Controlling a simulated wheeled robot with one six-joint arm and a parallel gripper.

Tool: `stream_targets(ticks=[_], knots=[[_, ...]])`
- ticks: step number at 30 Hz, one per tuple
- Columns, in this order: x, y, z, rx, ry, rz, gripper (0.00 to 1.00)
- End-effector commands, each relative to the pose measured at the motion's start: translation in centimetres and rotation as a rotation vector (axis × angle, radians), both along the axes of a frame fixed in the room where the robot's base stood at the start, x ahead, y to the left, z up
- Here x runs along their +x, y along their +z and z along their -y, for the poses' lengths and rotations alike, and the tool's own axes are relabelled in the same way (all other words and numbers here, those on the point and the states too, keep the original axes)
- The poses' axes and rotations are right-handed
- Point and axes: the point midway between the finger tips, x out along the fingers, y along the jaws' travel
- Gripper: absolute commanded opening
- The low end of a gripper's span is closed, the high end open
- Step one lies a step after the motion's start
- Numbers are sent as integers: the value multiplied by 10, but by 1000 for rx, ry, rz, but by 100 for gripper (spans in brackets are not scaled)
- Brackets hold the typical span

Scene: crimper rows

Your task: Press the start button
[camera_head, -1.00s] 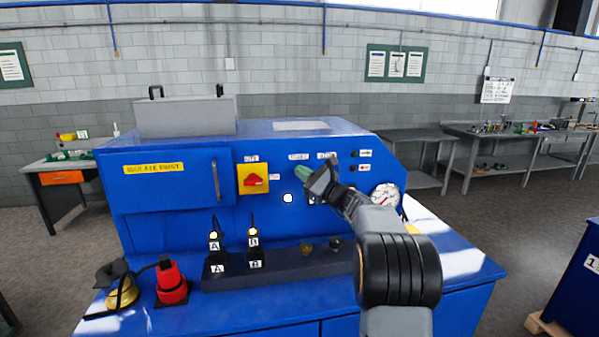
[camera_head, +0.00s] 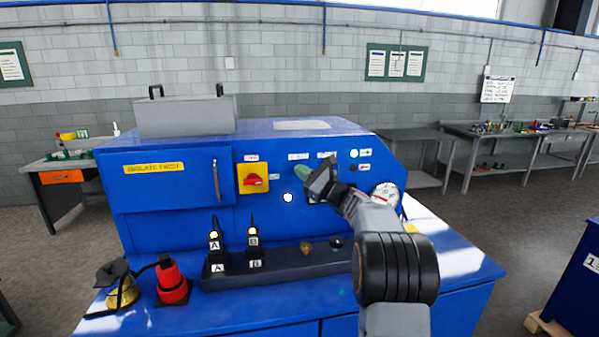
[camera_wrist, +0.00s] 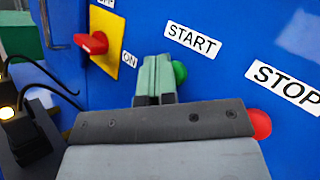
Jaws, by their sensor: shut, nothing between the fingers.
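The green start button (camera_wrist: 180,72) sits on the blue panel below the START label (camera_wrist: 192,40) in the wrist view. My gripper (camera_wrist: 155,80) is shut and empty, its pale green fingertips just left of the button and partly covering it; I cannot tell whether they touch it. In the head view my gripper (camera_head: 302,172) is at the panel front and hides the button. The upper indicator lamp (camera_head: 354,153) on the panel is brightly lit. The red stop button (camera_wrist: 261,123) shows partly behind my gripper, below the STOP label (camera_wrist: 283,82).
A red rotary switch (camera_head: 254,180) on a yellow plate is left of my gripper. A white lamp (camera_head: 288,197) is lit below. A dark block (camera_head: 285,267) with plugs stands in front. A gauge (camera_head: 385,195) is at the right. A red cone-like part (camera_head: 171,281) stands front left.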

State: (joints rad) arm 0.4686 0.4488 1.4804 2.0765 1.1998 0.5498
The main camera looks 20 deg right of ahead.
Motion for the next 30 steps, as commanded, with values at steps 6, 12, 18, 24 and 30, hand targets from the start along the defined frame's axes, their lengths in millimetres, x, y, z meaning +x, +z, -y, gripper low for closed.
stream_targets(ticks=[6, 12, 18, 24, 30], knots=[[-9, -2, -1, 0, -1, 1, 0], [-16, -2, -3, 0, -1, 0, 0], [-17, -1, -3, 0, 0, -1, 0], [-21, -2, -4, 0, -1, 1, 0], [-40, -4, -8, -1, -1, 2, 0]])
